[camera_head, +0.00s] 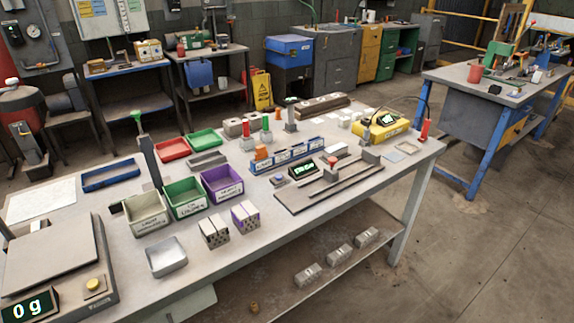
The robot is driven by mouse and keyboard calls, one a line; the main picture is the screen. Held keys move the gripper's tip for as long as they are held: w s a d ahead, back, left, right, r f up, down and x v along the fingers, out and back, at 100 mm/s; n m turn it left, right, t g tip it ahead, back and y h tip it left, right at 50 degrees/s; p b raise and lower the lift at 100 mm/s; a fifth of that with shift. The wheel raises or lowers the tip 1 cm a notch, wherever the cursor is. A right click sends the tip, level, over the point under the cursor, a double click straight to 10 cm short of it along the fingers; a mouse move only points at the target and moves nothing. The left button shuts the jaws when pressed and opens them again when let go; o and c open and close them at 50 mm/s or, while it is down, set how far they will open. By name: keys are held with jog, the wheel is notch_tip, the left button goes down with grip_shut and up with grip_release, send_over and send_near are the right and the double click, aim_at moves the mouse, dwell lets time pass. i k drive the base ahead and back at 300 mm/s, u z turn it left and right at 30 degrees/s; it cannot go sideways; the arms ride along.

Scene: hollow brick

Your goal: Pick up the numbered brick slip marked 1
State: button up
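No number 1 can be read on any piece at this size, so I cannot tell which one is the brick slip marked 1. Several small pale flat pieces (349,121) lie at the back right of the workbench (330,205). A blue rack (287,155) with pale label-like marks stands near the middle, with small orange pieces (262,152) at its left end. Two hollow bricks with holes, one whitish (214,232) and one with purple marking (246,217), stand near the front edge. My gripper is not in view.
Labelled bins, white (146,223), green (184,209) and purple (222,193), stand left of centre. A scale (55,255) reads 0 g at front left. A dark railed fixture (330,190) and a yellow device (382,127) occupy the right. The bench front right is clear.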

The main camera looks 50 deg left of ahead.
aim_at(338, 256)
jog(key=u, duration=0.55)
jog(key=i, duration=1.65)
